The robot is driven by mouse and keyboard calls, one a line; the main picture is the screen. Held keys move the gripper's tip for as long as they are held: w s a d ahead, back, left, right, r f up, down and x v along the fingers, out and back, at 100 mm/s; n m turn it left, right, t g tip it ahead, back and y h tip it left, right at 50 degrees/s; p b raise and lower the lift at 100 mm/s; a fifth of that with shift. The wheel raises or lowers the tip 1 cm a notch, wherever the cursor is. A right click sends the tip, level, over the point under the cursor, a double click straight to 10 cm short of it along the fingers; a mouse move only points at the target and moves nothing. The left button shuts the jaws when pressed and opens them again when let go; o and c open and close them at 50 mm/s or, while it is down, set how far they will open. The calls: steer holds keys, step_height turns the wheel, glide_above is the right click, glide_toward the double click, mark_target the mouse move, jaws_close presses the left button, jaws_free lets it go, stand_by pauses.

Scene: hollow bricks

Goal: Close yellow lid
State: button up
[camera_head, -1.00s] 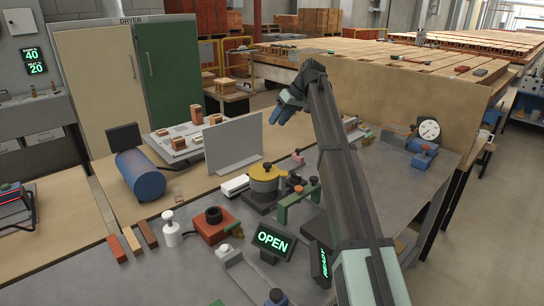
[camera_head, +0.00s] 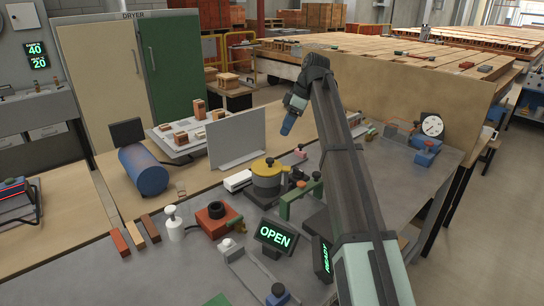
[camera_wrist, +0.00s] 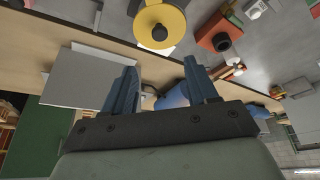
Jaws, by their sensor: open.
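The yellow lid (camera_head: 266,167) sits on top of a round grey pot on the bench, with a dark knob at its rim side. Whether it is fully seated cannot be told. In the wrist view the yellow lid (camera_wrist: 158,22) is a yellow disc at the top, with a round dark knob near its lower edge. My gripper (camera_head: 289,121) hangs in the air above and behind the pot, apart from it. In the wrist view my gripper (camera_wrist: 162,88) has its two blue fingers spread with nothing between them.
A grey upright panel (camera_head: 236,138) stands left of the pot. A green bracket (camera_head: 300,195) stands to its right, and an OPEN sign (camera_head: 275,236) in front. A red block device (camera_head: 217,219) and a white bottle (camera_head: 173,222) stand at the front left.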

mark_target(270, 159)
steer(key=x, duration=1.3)
steer(key=shift+a+f, duration=0.1)
steer(key=shift+f, duration=0.1)
jaws_close()
stand_by(0.3)
